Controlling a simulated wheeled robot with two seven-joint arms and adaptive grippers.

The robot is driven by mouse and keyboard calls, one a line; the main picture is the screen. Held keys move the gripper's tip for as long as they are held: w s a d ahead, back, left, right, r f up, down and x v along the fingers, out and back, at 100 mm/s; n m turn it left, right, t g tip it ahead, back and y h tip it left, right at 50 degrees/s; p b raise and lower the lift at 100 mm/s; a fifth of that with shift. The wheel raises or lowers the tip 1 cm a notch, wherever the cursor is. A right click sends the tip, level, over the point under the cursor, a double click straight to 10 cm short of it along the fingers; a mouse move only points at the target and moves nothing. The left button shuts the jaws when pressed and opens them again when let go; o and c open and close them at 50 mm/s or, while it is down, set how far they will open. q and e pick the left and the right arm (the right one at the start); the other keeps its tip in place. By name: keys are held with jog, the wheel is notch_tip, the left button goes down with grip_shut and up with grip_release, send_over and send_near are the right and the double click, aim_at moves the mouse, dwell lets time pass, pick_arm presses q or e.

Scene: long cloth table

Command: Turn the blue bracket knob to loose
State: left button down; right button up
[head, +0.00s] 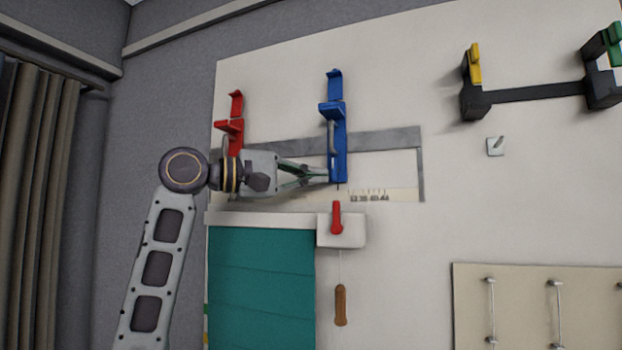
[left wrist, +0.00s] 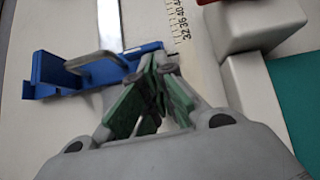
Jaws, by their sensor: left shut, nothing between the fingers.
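The blue bracket (head: 338,140) stands upright on a grey rail on the wall panel, with a grey bar-like handle on its front. In the left wrist view the blue bracket (left wrist: 55,72) lies across the upper left, with the grey handle (left wrist: 95,64) on it. I cannot tell which part is its knob. My left gripper (head: 326,175) is shut and empty at the lower end of the bracket. Its fingertips (left wrist: 160,62) are close to the bracket's end; I cannot tell whether they touch. My right gripper is not in view.
A red bracket (head: 232,130) is left of the blue one, partly behind my left arm. A printed scale (head: 368,196) is right of the bracket's foot. Below are a white block with a red lever (head: 337,218), a hanging wooden handle (head: 340,305) and a teal panel (head: 262,285).

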pick_arm(q)
jog(key=shift+f, duration=0.1)
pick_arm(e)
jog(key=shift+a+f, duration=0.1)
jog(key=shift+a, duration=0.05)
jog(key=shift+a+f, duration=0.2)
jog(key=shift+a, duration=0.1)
pick_arm(q)
jog(key=shift+n+h+b, duration=0.3)
jog(key=shift+f, duration=0.1)
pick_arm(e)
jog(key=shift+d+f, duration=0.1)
pick_arm(q)
jog(key=shift+d+f+n+t+h+b, duration=0.2)
jog(key=shift+n+t+h+b, duration=0.1)
jog(key=shift+n+t+b, duration=0.25)
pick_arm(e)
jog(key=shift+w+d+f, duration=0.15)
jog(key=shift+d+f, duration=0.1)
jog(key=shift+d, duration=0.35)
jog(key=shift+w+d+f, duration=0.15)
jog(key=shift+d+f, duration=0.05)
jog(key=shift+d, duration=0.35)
